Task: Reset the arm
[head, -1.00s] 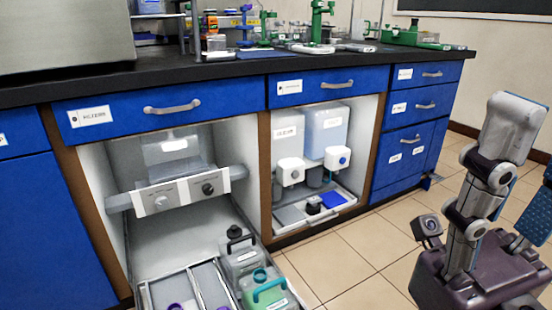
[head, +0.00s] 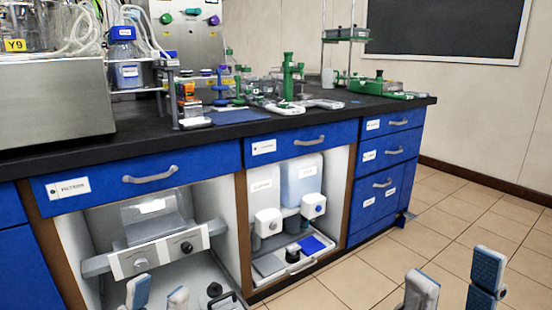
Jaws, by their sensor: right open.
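Two pale fingertips of my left gripper (head: 158,294) rise at the bottom left, in front of the open cabinet bay. They stand apart with nothing seen between them. My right gripper (head: 454,284) shows at the bottom right over the tiled floor, its two blue-padded fingers wide apart and empty. The rest of both arms is below the picture edge.
A black bench (head: 230,129) with blue drawers crosses the view, crowded with a steel box (head: 55,100), bottles and green stands. Open bays below hold white-tapped containers (head: 302,180) and a grey unit (head: 155,250). Floor (head: 400,262) is free at right.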

